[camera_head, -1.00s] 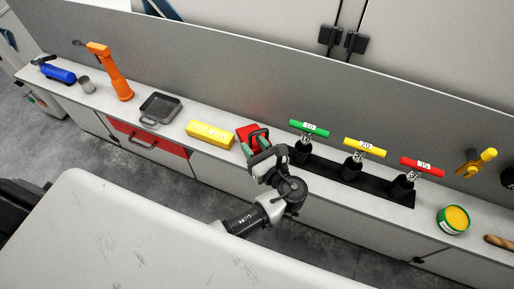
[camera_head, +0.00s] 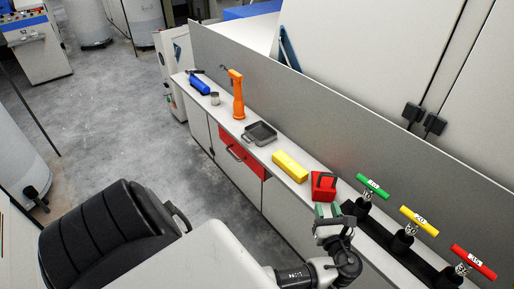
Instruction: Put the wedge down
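A red wedge-like block (camera_head: 318,193) with a dark handle sits on the narrow grey counter (camera_head: 292,178), just right of a yellow block (camera_head: 290,166). I take the red block to be the wedge. My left gripper (camera_head: 327,211) is in front of the red block, on its near side. Its two greenish-grey fingers stand apart with a gap between them, and nothing shows held. The fingers look clear of the block, though the exact distance is hard to tell. My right gripper is not in view.
Farther left are a grey tray (camera_head: 260,133), an orange tool (camera_head: 237,95), a metal cup (camera_head: 215,98) and a blue cylinder (camera_head: 199,83).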

